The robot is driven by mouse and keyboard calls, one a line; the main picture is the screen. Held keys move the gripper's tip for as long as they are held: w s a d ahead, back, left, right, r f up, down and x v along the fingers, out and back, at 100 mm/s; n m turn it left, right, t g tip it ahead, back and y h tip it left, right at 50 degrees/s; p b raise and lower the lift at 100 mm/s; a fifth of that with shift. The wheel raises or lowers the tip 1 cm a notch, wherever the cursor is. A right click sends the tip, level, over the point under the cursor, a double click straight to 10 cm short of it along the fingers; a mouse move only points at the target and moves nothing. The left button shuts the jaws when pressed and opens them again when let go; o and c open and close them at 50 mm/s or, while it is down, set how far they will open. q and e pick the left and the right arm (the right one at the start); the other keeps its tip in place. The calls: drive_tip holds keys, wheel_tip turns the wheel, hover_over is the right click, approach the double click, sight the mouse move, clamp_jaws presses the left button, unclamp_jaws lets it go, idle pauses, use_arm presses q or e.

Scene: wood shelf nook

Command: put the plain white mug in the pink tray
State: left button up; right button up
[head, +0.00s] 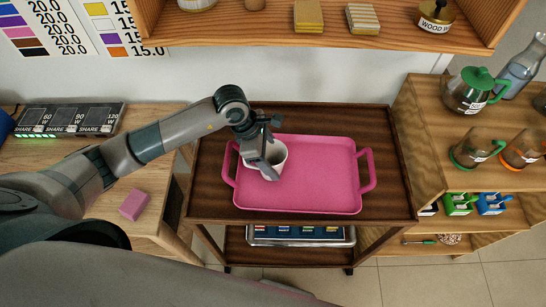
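The plain white mug (281,157) is upright over the left part of the pink tray (318,178), inside its rim. From this angle I cannot tell whether its base touches the tray floor. My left gripper (265,168) reaches down from above onto the mug, with its fingers at the mug's rim and opening. The fingers overlap the mug, so I cannot tell whether they grip its wall or stand apart from it. The mug's handle is not clearly visible. My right gripper is not in view.
The tray stands on a dark wooden cart (375,125); the rest of its floor is empty. A pink block (134,205) lies on the left table. Glass pots with green (474,90) and orange parts stand on the right shelves. An overhead shelf (230,28) runs across the back.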

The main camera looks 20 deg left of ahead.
use_arm(q)
drive_tip(key=o, duration=1.4)
drive_tip(key=shift+c, duration=0.2)
drive_tip(key=shift+r, duration=0.1)
drive_tip(key=shift+a+r, duration=0.15)
drive_tip(key=shift+r, duration=0.1)
drive_tip(key=b+v, duration=0.3)
drive_tip(key=v, duration=0.7)
drive_tip(key=shift+a+r+b, duration=0.25)
drive_tip(key=shift+r+b, duration=0.05)
drive_tip(key=shift+r, duration=0.35)
